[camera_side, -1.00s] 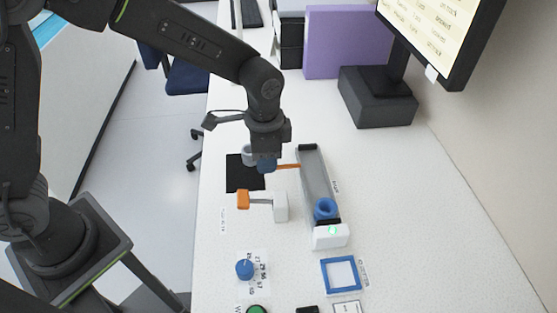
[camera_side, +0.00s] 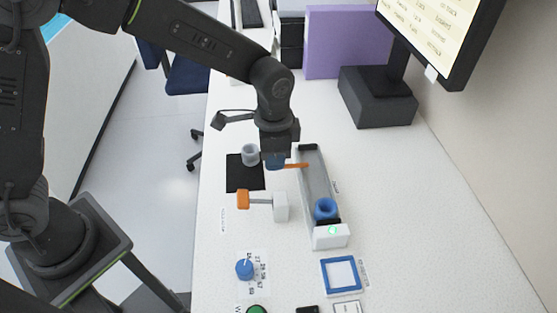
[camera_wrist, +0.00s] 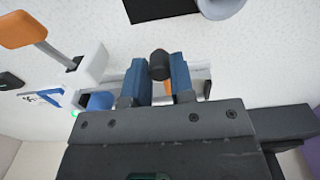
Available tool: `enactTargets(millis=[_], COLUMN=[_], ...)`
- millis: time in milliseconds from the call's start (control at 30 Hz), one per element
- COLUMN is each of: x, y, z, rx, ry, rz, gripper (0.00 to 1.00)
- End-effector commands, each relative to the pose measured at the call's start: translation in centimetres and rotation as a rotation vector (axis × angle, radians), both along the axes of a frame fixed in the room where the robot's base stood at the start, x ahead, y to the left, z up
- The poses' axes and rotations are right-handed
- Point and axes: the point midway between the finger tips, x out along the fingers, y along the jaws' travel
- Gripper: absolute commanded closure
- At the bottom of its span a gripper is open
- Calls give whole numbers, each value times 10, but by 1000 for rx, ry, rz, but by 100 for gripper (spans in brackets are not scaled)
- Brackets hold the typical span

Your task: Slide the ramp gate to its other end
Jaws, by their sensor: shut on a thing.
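The ramp (camera_side: 317,178) is a long grey channel running away from the camera in the side view. The ramp gate (camera_side: 298,165) is an orange bar lying across its upper part; its right end is over the channel. My gripper (camera_side: 275,163) is at the gate's left end. In the wrist view, the blue fingers of my gripper (camera_wrist: 160,78) are shut on the gate's dark knob (camera_wrist: 159,62), with an orange bit of the gate (camera_wrist: 168,88) behind it. The ramp is mostly hidden there.
An orange-handled lever on a white block (camera_side: 281,207) stands left of the ramp. A grey cup (camera_side: 250,154) stands on a black mat (camera_side: 242,181).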

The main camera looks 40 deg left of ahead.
Motion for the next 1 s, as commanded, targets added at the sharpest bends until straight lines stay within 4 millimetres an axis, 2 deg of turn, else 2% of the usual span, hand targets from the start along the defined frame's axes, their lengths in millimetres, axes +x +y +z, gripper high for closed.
enactTargets(millis=[533,567,667,867,1000], x=[22,22,21,21,21], y=[-21,-21,-20,-20,-21], z=[1,1,1,1,7], rx=[-1,-1,-1,-1,-1], ry=[-4,-4,-4,-2,-4], rz=[1,1,1,1,1], gripper=[94,74,65,65,65])
